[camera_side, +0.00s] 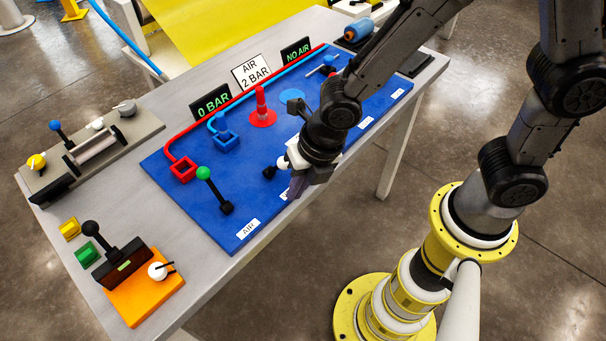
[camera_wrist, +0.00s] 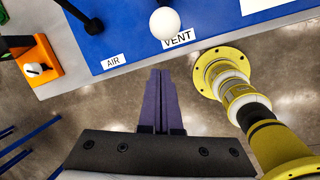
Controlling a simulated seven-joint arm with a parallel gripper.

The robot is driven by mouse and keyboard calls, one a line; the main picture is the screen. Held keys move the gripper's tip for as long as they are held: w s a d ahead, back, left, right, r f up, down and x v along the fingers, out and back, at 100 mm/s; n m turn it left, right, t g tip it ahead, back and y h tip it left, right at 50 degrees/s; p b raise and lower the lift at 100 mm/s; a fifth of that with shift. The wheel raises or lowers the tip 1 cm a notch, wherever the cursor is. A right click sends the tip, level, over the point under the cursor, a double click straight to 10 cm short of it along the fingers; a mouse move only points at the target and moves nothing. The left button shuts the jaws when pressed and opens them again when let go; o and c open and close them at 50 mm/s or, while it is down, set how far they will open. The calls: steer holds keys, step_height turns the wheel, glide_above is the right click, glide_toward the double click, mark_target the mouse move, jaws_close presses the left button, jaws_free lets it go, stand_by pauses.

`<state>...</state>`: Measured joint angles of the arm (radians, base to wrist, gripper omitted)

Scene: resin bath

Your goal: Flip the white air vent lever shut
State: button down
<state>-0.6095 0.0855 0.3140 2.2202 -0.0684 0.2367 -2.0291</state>
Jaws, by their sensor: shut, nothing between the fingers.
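The white ball knob of the vent lever (camera_side: 283,162) shows at the front of the blue panel, just left of my gripper, with a black base (camera_side: 268,173) beside it. In the wrist view the white knob (camera_wrist: 165,23) stands over the VENT label (camera_wrist: 178,39) and hides its stem. My gripper (camera_side: 296,186) is low at the panel's front edge, partly covering the lever area. Its purple fingers (camera_wrist: 160,73) are closed together with nothing between them. In the wrist view their tips are below the knob and label, apart from the knob in the picture.
A red cone-like piece (camera_side: 262,108) and signs reading 0 BAR, AIR 2 BAR and NO AIR are farther back. An orange block (camera_side: 145,297) is at front left.

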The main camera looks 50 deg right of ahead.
mark_target(278, 166)
steer(key=w, duration=0.1)
steer(key=d+r, duration=0.1)
steer(key=w+r, duration=0.1)
steer(key=shift+w+d, duration=0.25)
steer(key=shift+w, duration=0.1)
steer(key=shift+w+r, duration=0.1)
steer(key=shift+w, duration=0.05)
steer(key=shift+w+r+g, duration=0.15)
steer(key=shift+g, duration=0.15)
